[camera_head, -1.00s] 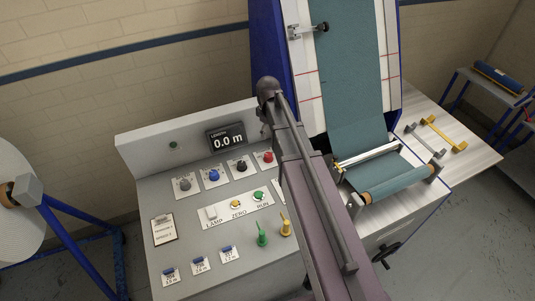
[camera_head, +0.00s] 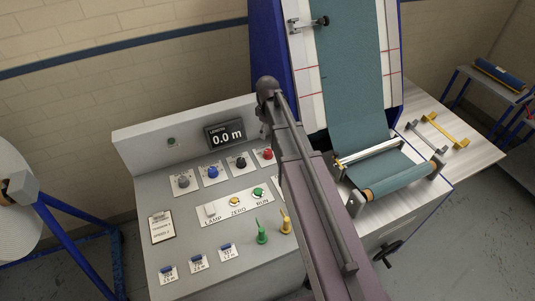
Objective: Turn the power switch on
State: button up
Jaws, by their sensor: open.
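The grey control console (camera_head: 143,139) stands in the middle left. Its sloped panel bears a row of knobs on white plates: grey (camera_head: 183,181), blue (camera_head: 212,172), black (camera_head: 240,163) and red (camera_head: 267,154). Their labels are too small to read, so I cannot tell which control is the power switch. A plate below holds a white LAMP switch (camera_head: 210,210), a yellow ZERO button (camera_head: 234,202) and a green RUN button (camera_head: 258,193). The display (camera_head: 225,136) reads 0.0 m. My arm crosses in front of the console's right side; my gripper is not visible.
Green (camera_head: 262,232) and yellow (camera_head: 285,221) levers stand up from the panel. A clipboard (camera_head: 162,228) lies at its left. The machine with teal fabric (camera_head: 352,85) stands right of my arm. A blue frame with a white roll (camera_head: 20,215) is at far left.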

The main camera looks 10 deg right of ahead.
aim_at(268, 151)
jog(key=shift+f+b, duration=5.45)
jog(key=shift+f, duration=0.3)
grip_shut()
